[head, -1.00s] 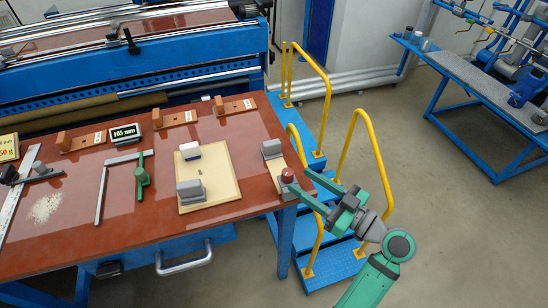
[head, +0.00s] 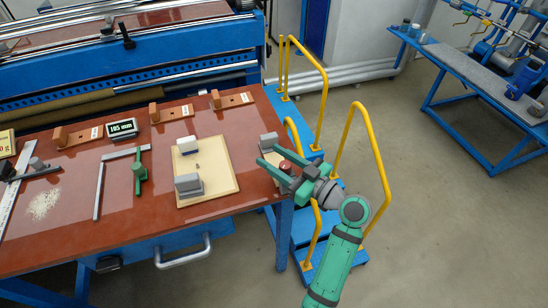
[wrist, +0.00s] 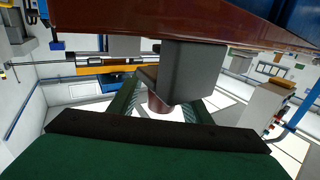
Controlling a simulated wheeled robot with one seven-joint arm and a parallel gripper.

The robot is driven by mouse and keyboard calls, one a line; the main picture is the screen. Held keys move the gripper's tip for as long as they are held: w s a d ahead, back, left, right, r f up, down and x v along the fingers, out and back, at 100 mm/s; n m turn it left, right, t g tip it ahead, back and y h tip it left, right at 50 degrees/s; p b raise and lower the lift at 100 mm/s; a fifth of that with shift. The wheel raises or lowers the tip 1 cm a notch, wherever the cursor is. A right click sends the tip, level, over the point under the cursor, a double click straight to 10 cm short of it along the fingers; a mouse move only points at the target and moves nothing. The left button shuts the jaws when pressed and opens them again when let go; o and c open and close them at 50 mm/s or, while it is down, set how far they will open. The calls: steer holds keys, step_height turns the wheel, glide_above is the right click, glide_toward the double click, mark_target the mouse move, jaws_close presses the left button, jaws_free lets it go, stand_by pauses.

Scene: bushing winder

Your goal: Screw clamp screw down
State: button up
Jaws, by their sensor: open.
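A grey clamp body (head: 269,142) sits at the right edge of the red-brown table. Its dark red round knob (head: 286,167) shows just in front of it, partly behind my gripper. In the wrist view the grey clamp body (wrist: 190,75) is close ahead, with the dark red knob (wrist: 159,103) between the two green fingers. My gripper (head: 273,159) is open, its fingers on either side of the knob at the table's edge. The wrist view shows my gripper (wrist: 158,97) too; I cannot tell whether the fingers touch the knob.
A beige board (head: 222,184) with a white-topped block (head: 187,146) and a grey block (head: 188,185) lies left of the clamp.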

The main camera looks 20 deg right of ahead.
steer(key=c, duration=0.7)
steer(key=shift+d, duration=0.15)
steer(key=c, duration=0.3)
steer(key=shift+c, duration=0.2)
steer(key=shift+s, duration=0.1)
